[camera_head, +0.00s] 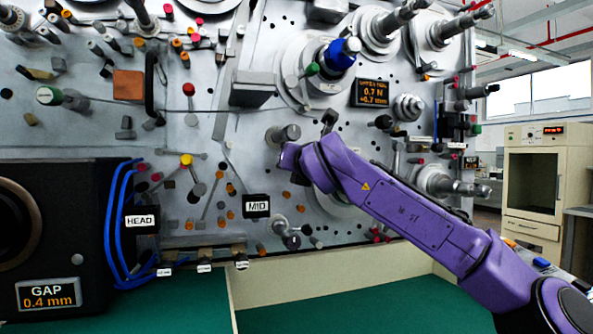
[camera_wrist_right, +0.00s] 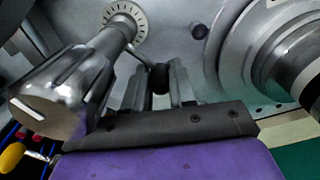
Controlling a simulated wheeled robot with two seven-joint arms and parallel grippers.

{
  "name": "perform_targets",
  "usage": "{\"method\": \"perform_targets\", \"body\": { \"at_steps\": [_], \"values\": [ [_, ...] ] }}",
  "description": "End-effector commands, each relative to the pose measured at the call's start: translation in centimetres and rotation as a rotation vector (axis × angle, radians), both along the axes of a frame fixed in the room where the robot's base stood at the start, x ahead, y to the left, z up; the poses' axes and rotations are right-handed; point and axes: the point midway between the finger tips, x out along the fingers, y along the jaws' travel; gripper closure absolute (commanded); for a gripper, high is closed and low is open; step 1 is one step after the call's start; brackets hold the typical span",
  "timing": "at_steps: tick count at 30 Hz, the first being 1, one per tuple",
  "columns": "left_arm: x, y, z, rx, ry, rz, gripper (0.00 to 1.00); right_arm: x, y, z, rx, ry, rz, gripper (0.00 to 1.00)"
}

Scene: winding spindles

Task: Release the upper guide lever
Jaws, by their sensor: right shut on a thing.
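In the right wrist view, my right gripper (camera_wrist_right: 163,88) is closed with its two grey fingers on either side of a dark lever knob (camera_wrist_right: 160,77). A thin bent lever rod (camera_wrist_right: 142,55) runs from this knob up toward a shaft beside a graduated dial (camera_wrist_right: 126,22). A ribbed metal handle (camera_wrist_right: 68,92) stands close to the left of the fingers. In the head view, my purple right arm reaches in from the right, and its wrist hides the fingers and the held lever. The metal handle (camera_head: 284,134) shows just above the wrist. My left gripper is not in view.
The grey panel (camera_head: 215,125) is crowded with pegs and spindles. A display (camera_head: 370,93) reading 0.7 N is above my arm. A blue-capped spindle (camera_head: 342,53) stands above the wrist. A large round metal part (camera_wrist_right: 275,55) is close right of the fingers. Green surface (camera_head: 340,317) lies below.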

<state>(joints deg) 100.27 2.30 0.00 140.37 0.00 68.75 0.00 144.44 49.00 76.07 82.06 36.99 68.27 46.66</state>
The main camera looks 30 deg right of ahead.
Motion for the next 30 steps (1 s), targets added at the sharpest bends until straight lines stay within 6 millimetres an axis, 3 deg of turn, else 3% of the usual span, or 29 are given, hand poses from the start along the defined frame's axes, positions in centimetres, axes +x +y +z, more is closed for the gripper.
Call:
{"method": "perform_targets", "body": {
  "at_steps": [6,23,24,25,30],
  "values": [
    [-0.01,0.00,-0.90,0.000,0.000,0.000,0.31,-0.03,0.18,0.07,0.068,-0.023,-0.004,1.00],
    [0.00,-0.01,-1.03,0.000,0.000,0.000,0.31,-0.01,0.23,0.18,0.093,-0.029,-0.004,1.00],
    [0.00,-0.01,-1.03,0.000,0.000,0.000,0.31,-0.01,0.23,0.18,0.093,-0.029,-0.004,0.62],
    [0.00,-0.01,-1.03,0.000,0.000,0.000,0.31,0.01,0.24,0.16,0.093,-0.028,-0.003,0.52],
    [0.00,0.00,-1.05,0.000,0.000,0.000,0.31,0.06,0.33,0.01,0.091,-0.024,-0.002,0.52]
  ]
}}
